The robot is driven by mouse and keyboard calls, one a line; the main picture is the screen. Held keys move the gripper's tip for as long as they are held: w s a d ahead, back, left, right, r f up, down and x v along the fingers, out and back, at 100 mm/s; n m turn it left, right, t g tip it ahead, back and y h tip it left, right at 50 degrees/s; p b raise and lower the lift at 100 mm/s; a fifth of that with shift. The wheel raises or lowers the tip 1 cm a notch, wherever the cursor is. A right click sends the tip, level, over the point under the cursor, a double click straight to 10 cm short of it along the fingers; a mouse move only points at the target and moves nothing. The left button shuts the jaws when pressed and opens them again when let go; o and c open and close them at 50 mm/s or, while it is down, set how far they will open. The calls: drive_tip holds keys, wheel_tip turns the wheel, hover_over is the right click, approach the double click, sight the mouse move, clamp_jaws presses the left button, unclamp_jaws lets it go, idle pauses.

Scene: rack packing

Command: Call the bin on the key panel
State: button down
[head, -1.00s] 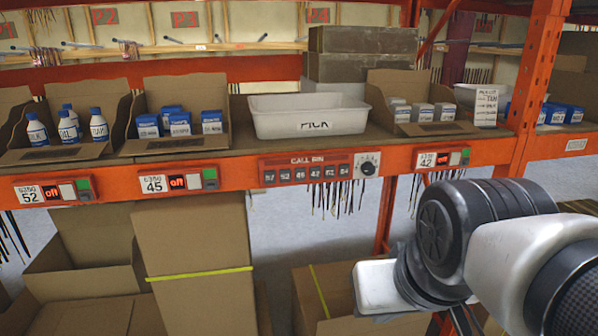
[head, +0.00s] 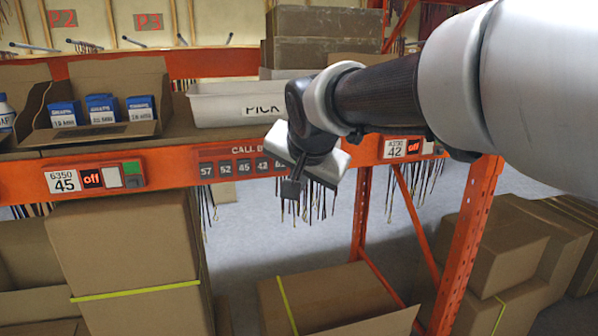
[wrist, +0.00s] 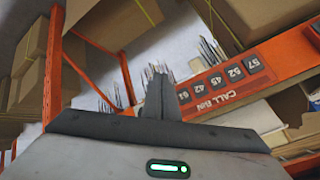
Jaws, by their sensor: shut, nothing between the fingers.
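The red CALL BIN key panel (head: 228,165) is on the orange shelf beam below the PICK tray. Its dark keys 57, 52, 45 and 42 can be read in the head view; my arm hides its right end and the knob. The panel also shows tilted in the wrist view (wrist: 228,88), with its keys in a row. My gripper (head: 290,192) hangs in front of the beam, over the panel's right part, pointing down. Its fingers (wrist: 160,75) are closed together with nothing between them, just left of the panel in the wrist view. Contact with a key cannot be told.
A white PICK tray (head: 225,108) sits on the shelf above the panel. A box of blue-white cartons (head: 100,118) stands left of it. Station displays 45 (head: 95,180) and 42 (head: 403,147) are on the beam. Cardboard boxes (head: 125,245) stand below; an orange upright (head: 468,245) is at right.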

drive_tip(key=shift+w+a, duration=0.3)
drive_tip(key=shift+w, duration=0.4)
drive_tip(key=w+a+p, duration=0.2)
drive_tip(key=w+p, duration=0.2)
drive_tip(key=w, duration=0.4)
drive_tip(key=shift+w+a, duration=0.2)
drive_tip(key=shift+w, duration=0.05)
drive_tip(key=shift+w+f, duration=0.1)
idle(1.6)
drive_tip(key=shift+w+a, duration=0.1)
drive_tip(key=shift+w, duration=0.2)
